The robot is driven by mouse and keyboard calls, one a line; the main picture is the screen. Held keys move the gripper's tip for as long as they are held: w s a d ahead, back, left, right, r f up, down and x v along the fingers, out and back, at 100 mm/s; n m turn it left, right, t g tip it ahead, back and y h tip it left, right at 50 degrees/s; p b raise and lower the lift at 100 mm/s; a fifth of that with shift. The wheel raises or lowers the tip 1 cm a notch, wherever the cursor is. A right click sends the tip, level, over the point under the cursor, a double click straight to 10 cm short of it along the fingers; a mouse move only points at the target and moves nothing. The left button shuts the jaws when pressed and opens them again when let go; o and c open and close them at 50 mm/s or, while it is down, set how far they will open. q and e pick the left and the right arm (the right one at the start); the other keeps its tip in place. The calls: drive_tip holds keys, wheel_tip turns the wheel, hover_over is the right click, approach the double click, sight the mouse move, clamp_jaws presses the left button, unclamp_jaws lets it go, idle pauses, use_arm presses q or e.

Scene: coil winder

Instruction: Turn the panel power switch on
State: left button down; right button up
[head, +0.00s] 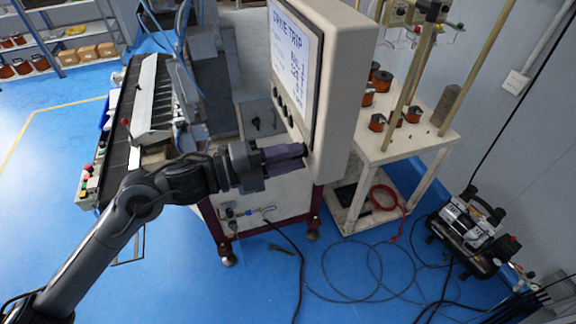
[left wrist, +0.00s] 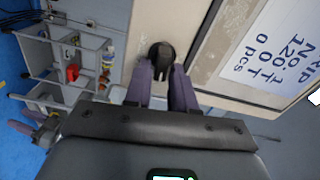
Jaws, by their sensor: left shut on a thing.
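The control panel (head: 345,75) is a beige box with a screen reading TRIP (head: 297,55) on its front. A black round switch knob (left wrist: 161,52) is on the panel's front face in the left wrist view. My left gripper (head: 304,156) is at the panel's lower front corner, and its two purple fingers (left wrist: 162,80) are shut on the knob, one on each side. The knob's pointer and its marking are hard to read. In the head view the fingers hide this knob.
Several small dark knobs (head: 284,108) line the panel front beside the screen. A white table (head: 400,150) with copper coils stands right of the panel. A compressor (head: 470,230) and loose cables lie on the blue floor. A conveyor-like machine (head: 120,120) is at left.

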use_arm(q)
drive_tip(key=shift+m+b, duration=0.65)
drive_tip(key=shift+m, duration=0.05)
drive_tip(key=c, duration=1.1)
unclamp_jaws()
drive_tip(key=shift+c, duration=0.2)
drive_tip(key=b+v, duration=0.1)
drive_tip(key=v, duration=0.9)
drive_tip(key=shift+a, duration=0.35)
drive_tip(key=shift+s, duration=0.15)
